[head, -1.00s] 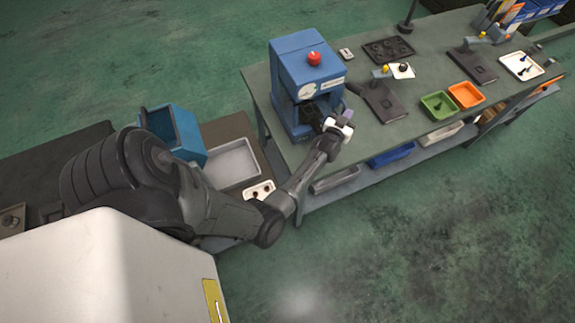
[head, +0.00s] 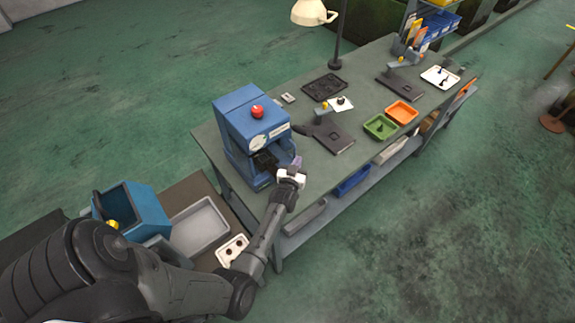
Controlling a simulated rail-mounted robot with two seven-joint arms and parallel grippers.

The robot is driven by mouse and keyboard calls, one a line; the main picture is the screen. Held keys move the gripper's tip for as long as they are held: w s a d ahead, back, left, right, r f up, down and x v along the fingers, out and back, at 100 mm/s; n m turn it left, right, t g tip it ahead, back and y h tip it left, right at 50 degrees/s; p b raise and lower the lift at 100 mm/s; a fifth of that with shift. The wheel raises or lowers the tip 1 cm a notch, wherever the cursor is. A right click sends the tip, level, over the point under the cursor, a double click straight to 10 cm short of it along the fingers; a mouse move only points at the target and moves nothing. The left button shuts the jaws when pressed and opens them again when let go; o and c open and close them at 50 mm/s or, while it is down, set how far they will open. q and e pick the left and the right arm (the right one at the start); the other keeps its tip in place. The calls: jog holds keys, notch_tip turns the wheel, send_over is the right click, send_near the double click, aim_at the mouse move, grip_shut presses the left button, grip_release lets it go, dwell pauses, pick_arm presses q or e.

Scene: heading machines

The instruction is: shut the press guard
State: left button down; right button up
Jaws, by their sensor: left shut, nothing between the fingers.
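The blue press (head: 245,125) with a red button (head: 257,112) on top stands at the near left end of the workbench. Its front opening (head: 264,160) shows dark parts inside, and I cannot make out clearly how the guard sits. My left gripper (head: 293,168) is at the front right of the press, close to the opening, shut and empty. A small purple-grey piece (head: 297,162) shows at the fingertips; I cannot tell whether it is part of the guard. My right gripper is not in view.
On the green-grey bench (head: 225,165) are a dark tray (head: 325,87), a black plate fixture (head: 333,137), a green bin (head: 380,126) and an orange bin (head: 401,112). A lamp (head: 314,13) stands behind. A blue container (head: 135,208) and grey tray (head: 197,228) lie left of the bench.

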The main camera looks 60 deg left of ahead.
pick_arm(q)
jog(key=p+v, duration=0.4)
jog(key=v, duration=0.6)
jog(key=shift+s+d, duration=0.1)
notch_tip(320, 180, down, 6)
jog(key=d+g+h, duration=0.2)
jog(key=g+h, duration=0.1)
jog(key=h, duration=0.1)
jog(key=s+d+r+m+g+h+p, duration=0.1)
jog(key=s+d+r+m+g+h, duration=0.15)
jog(key=d+r, duration=0.5)
jog(key=s+d+r+m+g+h, duration=0.2)
jog(key=s+d+r+g+h, duration=0.15)
jog(key=r, duration=0.75)
jog(key=s+d+r+m+p, duration=0.1)
jog(key=s+d+r+m, duration=0.4)
jog(key=s, duration=0.4)
jog(key=s+d+f+g+p, duration=0.1)
jog(key=s+f, duration=0.3)
jog(key=s, duration=0.4)
jog(key=shift+d+f+g+h, duration=0.3)
jog(key=shift+d+g, duration=0.05)
jog(key=shift+g, duration=0.05)
